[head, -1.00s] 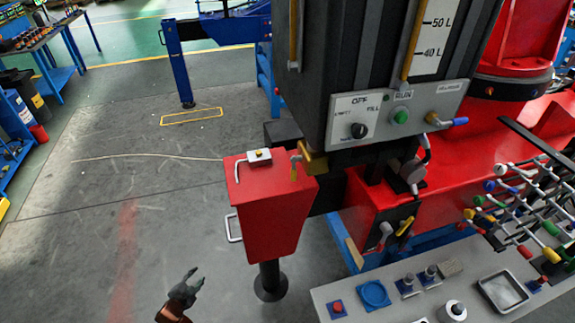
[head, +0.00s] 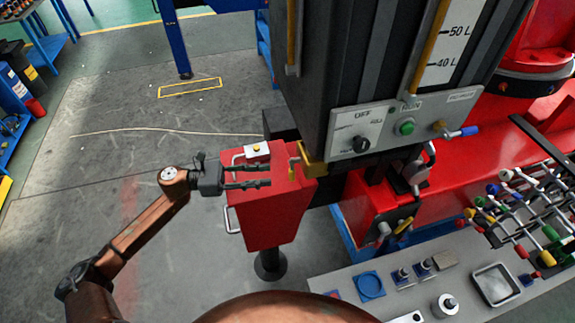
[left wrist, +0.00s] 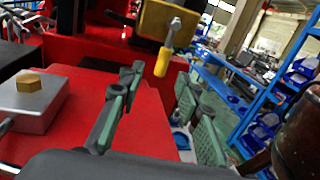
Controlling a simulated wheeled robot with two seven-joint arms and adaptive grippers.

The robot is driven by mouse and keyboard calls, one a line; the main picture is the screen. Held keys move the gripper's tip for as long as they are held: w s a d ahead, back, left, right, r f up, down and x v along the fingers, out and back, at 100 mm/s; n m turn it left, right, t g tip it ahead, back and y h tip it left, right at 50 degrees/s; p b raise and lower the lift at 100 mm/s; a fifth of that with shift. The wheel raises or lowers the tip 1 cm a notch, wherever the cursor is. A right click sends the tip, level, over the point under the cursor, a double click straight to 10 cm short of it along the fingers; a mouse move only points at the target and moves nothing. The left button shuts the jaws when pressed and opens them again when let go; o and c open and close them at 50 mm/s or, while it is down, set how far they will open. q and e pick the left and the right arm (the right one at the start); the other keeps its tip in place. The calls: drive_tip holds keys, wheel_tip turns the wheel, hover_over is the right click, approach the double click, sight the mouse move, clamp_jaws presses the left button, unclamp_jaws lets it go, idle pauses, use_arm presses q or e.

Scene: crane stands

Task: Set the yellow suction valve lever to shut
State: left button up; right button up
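The yellow lever (head: 292,168) hangs down from a brass-yellow valve body (head: 313,163) at the upper right of the red tank (head: 268,215). In the left wrist view its yellow grip (left wrist: 163,62) hangs from a metal arm on the yellow valve body (left wrist: 168,22), ahead of the fingers. My left gripper (head: 262,176) is open, with its two fingers apart and pointing right, over the red tank and short of the lever. In the left wrist view the gripper (left wrist: 160,95) shows empty, and the lever appears beyond the fingertips. My right gripper is not in view.
A metal box with a yellow knob (head: 257,150) sits on the red tank, close behind my fingers. A black cabinet with a control panel (head: 370,135) stands at the right of the valve. Another yellow-handled lever (head: 403,226) is on the red machine. Floor at left is open.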

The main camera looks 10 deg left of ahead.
sight(292, 170)
use_arm(q)
drive_tip(key=x, duration=0.1)
drive_tip(key=p+x, duration=0.1)
drive_tip(key=x, duration=0.2)
drive_tip(key=shift+s+d+r, duration=0.15)
drive_tip(key=shift+s+d, duration=0.1)
drive_tip(key=shift+d, duration=0.05)
drive_tip(key=shift+p+x, duration=0.55)
drive_tip(key=shift+x, duration=0.5)
drive_tip(key=shift+w+d, duration=0.1)
drive_tip(key=shift+d, duration=0.2)
drive_tip(key=shift+d+f, duration=0.2)
drive_tip(key=c, duration=0.6)
clamp_jaws()
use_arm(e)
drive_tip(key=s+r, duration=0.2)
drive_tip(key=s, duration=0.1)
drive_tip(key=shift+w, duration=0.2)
